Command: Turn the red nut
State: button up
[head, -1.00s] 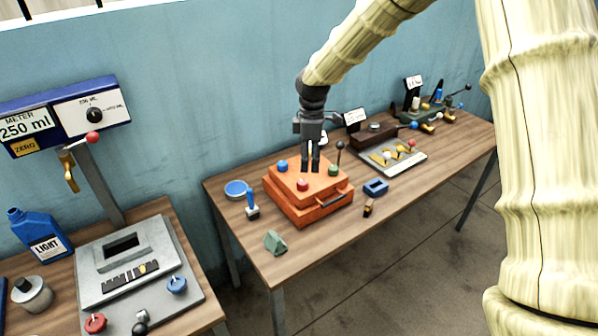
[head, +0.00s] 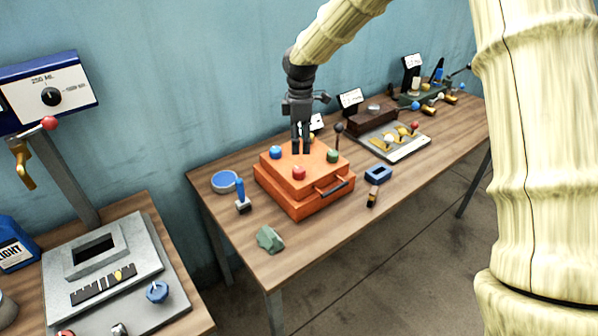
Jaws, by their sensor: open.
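A small red nut (head: 298,173) sits on the front part of the top of the orange box (head: 300,205), on the wooden table. My gripper (head: 301,152) points straight down over the middle of the box top, with its two dark fingers apart. Its fingertips show just behind the red nut, with nothing seen between them. I cannot tell how high they are above the box. A blue nut (head: 275,152) is at the left of the box top and a green one (head: 332,156) at the right.
A dark-knobbed lever (head: 339,128) stands right of my gripper. A blue-handled stamp (head: 242,200), a blue dish (head: 225,181), a green block (head: 270,239) and a blue holder (head: 378,174) surround the box. A metering stand (head: 70,165) is at the left. The table's front strip (head: 320,245) is clear.

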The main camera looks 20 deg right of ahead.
aim_at(299, 169)
jog(key=shift+a+f+p, duration=0.15)
jog(key=shift+f+p, duration=0.15)
jog(key=shift+f, duration=0.25)
notch_tip(299, 169, down, 10)
jog(key=p, duration=0.3)
jog(key=shift+r, duration=0.15)
jog(key=c, duration=1)
